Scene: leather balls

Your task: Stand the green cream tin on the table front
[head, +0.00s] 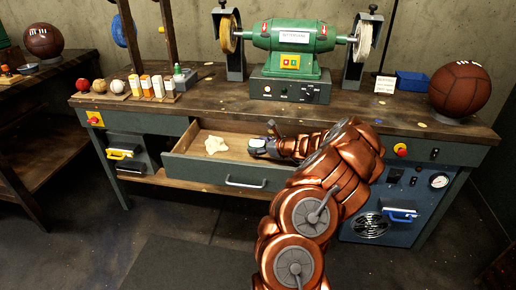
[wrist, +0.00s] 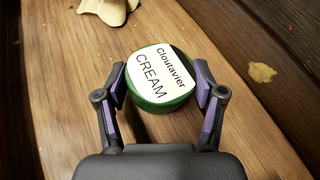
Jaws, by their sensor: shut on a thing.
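The green cream tin (wrist: 160,78) is round, with a white label reading "Cloutavier CREAM" on top. It sits in the open drawer (head: 238,181), over the wooden drawer bottom. My gripper (wrist: 168,86) has a finger on each side of the tin and is shut on it. In the head view my gripper (head: 262,148) is low inside the drawer, and the tin is too small and covered there to make out clearly. I cannot tell whether the tin touches the drawer bottom.
A pale cloth (head: 215,145) lies in the drawer left of my gripper. The workbench (head: 225,95) above carries a green grinder (head: 290,45), several small bottles at left and a leather ball (head: 460,88) at right. The bench top before the grinder has free room.

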